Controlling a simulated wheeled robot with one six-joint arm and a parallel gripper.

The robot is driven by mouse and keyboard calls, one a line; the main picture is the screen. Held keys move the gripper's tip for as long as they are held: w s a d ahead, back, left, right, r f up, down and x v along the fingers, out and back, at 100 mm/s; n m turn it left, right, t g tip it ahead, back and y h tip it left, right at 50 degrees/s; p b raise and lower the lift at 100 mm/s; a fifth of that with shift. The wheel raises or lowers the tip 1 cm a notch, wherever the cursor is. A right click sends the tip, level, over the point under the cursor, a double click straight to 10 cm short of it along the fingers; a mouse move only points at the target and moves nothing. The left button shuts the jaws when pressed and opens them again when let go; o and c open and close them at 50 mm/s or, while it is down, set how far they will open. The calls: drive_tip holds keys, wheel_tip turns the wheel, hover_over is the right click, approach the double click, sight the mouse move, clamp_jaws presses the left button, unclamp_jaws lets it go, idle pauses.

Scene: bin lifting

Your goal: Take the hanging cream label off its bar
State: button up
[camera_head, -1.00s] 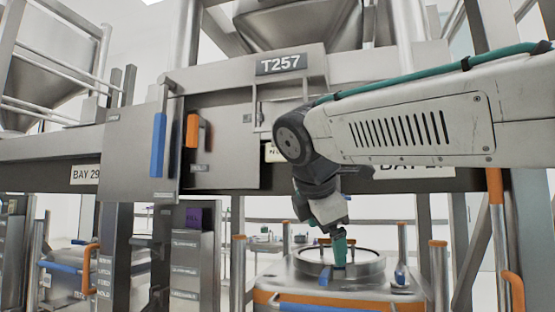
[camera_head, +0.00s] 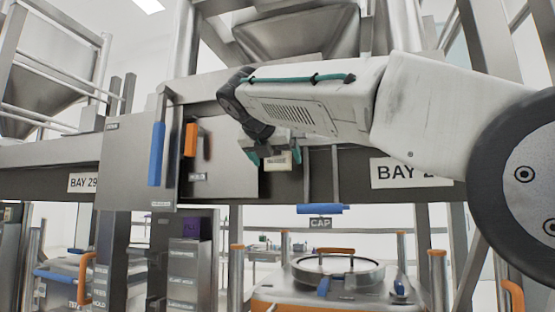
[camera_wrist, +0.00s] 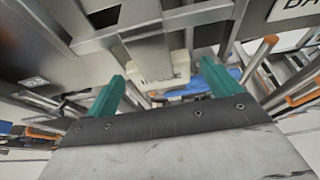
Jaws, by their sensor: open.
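The cream label (camera_head: 279,158) hangs at the front of the steel frame, just below my arm in the head view. In the wrist view the cream label (camera_wrist: 158,82) shows ahead of the fingers, with small dark print on it, below a steel bar (camera_wrist: 150,48). My gripper (camera_head: 272,158) has teal fingertips, one on each side of the label in the head view. In the wrist view my gripper (camera_wrist: 160,88) is open, and the label appears between and slightly beyond the fingertips. Whether a finger touches it cannot be told.
A steel panel (camera_head: 130,165) with a blue handle (camera_head: 157,153) and an orange handle (camera_head: 191,139) stands left of my gripper. A blue bar (camera_head: 320,209) with a CAP tag (camera_head: 320,223) hangs below right. A lidded bin (camera_head: 340,272) stands below.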

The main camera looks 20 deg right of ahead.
drive_tip(key=shift+x, duration=1.1)
drive_tip(key=c, duration=1)
drive_tip(key=shift+o, duration=0.2)
drive_tip(key=shift+r, duration=0.15)
drive_tip(key=shift+r, duration=0.3)
drive_tip(key=s+a+r, duration=0.1)
drive_tip(key=s+a, duration=0.9)
drive_tip(key=s, duration=0.4)
drive_tip(key=shift+s+a+r, duration=0.2)
drive_tip(key=shift+s+a, duration=0.05)
drive_tip(key=shift+a, duration=0.05)
